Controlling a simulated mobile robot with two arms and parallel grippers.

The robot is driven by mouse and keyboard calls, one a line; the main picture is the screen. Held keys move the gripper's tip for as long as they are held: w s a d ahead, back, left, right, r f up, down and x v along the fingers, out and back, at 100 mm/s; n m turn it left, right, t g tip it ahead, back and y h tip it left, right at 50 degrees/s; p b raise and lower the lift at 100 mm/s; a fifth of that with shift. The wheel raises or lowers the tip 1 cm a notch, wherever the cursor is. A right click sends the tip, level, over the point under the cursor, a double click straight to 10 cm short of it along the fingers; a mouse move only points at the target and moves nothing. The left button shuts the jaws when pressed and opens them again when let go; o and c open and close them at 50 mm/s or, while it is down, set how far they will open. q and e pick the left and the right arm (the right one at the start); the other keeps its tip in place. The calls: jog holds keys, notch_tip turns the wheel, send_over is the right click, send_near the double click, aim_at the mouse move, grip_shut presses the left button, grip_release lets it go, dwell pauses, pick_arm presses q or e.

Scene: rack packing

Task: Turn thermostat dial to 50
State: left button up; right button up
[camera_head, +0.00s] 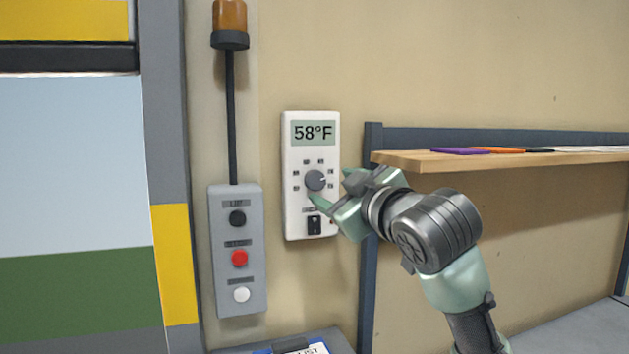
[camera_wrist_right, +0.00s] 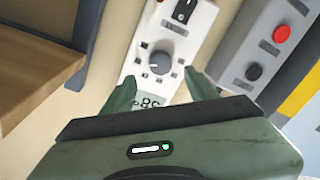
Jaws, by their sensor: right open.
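The white thermostat (camera_head: 290,215) hangs on the beige wall, and its display (camera_head: 313,132) reads 58°F. Its round grey dial (camera_head: 315,180) sits below the display, with small marks around it. A black switch (camera_head: 314,224) is beneath the dial. My right gripper (camera_head: 331,186) is open at the thermostat's right side, its fingertips close to the dial. In the right wrist view the thermostat appears upside down, and the dial (camera_wrist_right: 162,61) lies just beyond the gap between the open fingers (camera_wrist_right: 160,85). I cannot tell whether either finger touches it. My left gripper is not in view.
A grey button box (camera_head: 217,255) with black, red and white buttons is left of the thermostat, under an amber lamp (camera_head: 230,18). A wooden shelf (camera_head: 420,160) with flat coloured items juts out at right. A clipboard (camera_head: 290,346) lies at the bottom.

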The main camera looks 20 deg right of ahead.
aim_at(317, 181)
jog(key=w, duration=0.2)
jog(key=w+p, duration=0.1)
jog(key=shift+w+a+r, duration=0.1)
jog(key=shift+w+a, duration=0.15)
jog(key=shift+a, duration=0.05)
jog(key=shift+w+a, duration=0.15)
jog(key=shift+w, duration=1.05)
jog(key=shift+w+p, duration=0.15)
jog(key=shift+p, duration=0.15)
grip_shut()
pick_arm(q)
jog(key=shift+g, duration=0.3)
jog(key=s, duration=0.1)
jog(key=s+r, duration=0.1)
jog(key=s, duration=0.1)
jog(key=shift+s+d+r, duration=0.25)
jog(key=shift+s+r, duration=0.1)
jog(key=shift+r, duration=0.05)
